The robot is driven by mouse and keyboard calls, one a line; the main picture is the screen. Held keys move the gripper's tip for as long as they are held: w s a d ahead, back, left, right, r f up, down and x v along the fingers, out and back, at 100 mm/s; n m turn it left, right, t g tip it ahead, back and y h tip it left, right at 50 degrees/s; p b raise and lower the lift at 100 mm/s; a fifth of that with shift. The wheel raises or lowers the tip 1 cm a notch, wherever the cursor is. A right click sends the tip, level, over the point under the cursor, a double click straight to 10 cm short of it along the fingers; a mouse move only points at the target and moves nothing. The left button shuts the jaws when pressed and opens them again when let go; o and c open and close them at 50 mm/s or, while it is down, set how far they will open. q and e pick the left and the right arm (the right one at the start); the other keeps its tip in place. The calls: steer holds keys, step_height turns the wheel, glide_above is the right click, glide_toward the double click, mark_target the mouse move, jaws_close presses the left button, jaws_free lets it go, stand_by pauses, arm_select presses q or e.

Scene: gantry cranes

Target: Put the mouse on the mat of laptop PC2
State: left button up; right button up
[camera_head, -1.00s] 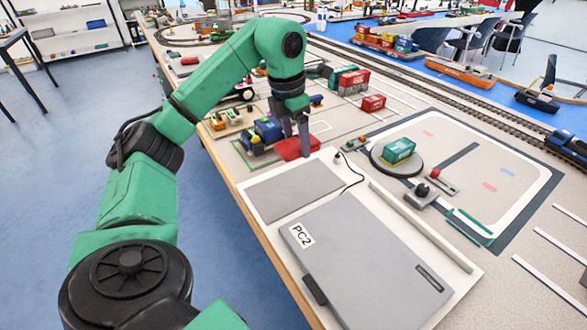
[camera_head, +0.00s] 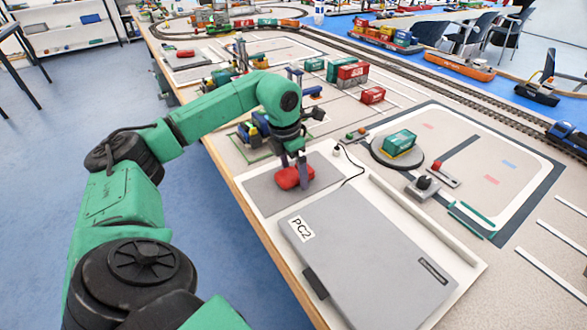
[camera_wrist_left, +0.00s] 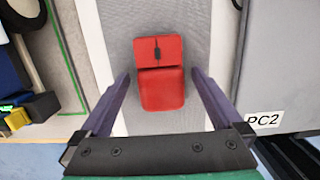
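The red mouse (camera_head: 293,179) is over the grey mat (camera_head: 262,196) beside the closed grey laptop PC2 (camera_head: 365,262). In the left wrist view the mouse (camera_wrist_left: 161,88) shows whole, with a dark wheel line, and the mat (camera_wrist_left: 160,18) surrounds it. It looks to rest on the mat. My left gripper (camera_head: 294,163) is just above the mouse, pointing down. In the left wrist view its fingers (camera_wrist_left: 161,76) stand either side of the mouse with a visible gap at each side, so it is open. My right gripper is not in view.
A black cable (camera_head: 355,172) lies beside the mat. A turntable with a green container (camera_head: 399,144) and a control lever (camera_head: 423,187) stand to the right. Toy vehicles and red containers (camera_head: 352,74) stand behind. The table's left edge is close to the mat.

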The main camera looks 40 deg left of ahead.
mark_target(287, 174)
arm_select(q)
steer(key=shift+r, duration=0.35)
step_height(287, 174, up, 12)
steer(key=s+p, duration=0.1)
steer(key=shift+s+a+f+p, duration=0.2)
steer(key=shift+s+a+p, duration=0.1)
steer(key=shift+s+p, duration=0.05)
